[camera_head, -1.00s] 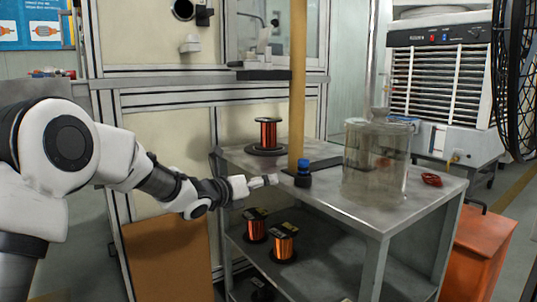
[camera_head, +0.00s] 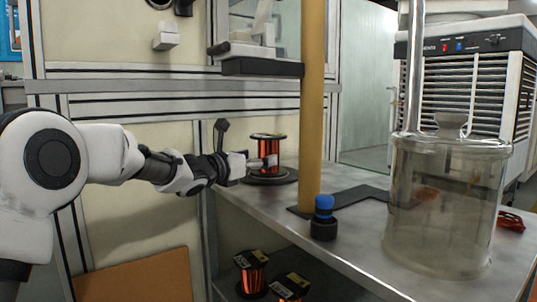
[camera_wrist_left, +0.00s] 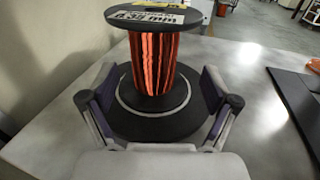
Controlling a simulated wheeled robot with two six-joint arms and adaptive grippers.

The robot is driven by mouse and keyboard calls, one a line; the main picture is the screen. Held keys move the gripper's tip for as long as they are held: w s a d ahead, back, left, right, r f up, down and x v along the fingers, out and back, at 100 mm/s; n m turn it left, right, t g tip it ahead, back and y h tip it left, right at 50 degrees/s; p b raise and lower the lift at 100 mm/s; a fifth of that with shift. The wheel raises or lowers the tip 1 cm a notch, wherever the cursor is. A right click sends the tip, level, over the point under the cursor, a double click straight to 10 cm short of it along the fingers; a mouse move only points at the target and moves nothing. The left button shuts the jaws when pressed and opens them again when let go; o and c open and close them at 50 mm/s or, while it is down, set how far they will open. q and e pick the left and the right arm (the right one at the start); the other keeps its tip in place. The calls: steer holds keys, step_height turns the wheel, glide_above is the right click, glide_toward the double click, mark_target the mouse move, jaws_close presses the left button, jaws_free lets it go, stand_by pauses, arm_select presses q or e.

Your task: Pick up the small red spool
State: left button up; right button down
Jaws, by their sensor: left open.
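The small red spool (camera_head: 267,150) stands upright on a round black base at the back left of the grey metal table (camera_head: 360,235). It has black end discs and shiny red-orange wire. My left gripper (camera_head: 272,161) is at the spool, its fingers overlapping it in the head view. In the left wrist view the spool (camera_wrist_left: 152,62) is straight ahead, with a label on its top disc. My left gripper (camera_wrist_left: 160,90) is open there, one finger on each side of the spool, with gaps to the wire. My right gripper is not in view.
A tan post (camera_head: 312,100) and a blue-capped black bottle (camera_head: 324,218) stand right of the spool. A large glass jar (camera_head: 447,205) fills the table's right part. More copper spools (camera_head: 250,272) sit on the lower shelf. A cabinet frame (camera_head: 130,100) is behind my left arm.

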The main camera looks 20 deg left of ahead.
mark_target(262, 154)
arm_select(q)
steer(key=x, duration=0.5)
steer(key=shift+w+a, duration=0.3)
steer(key=shift+w, duration=0.05)
jaws_close()
steer(key=shift+r, duration=0.2)
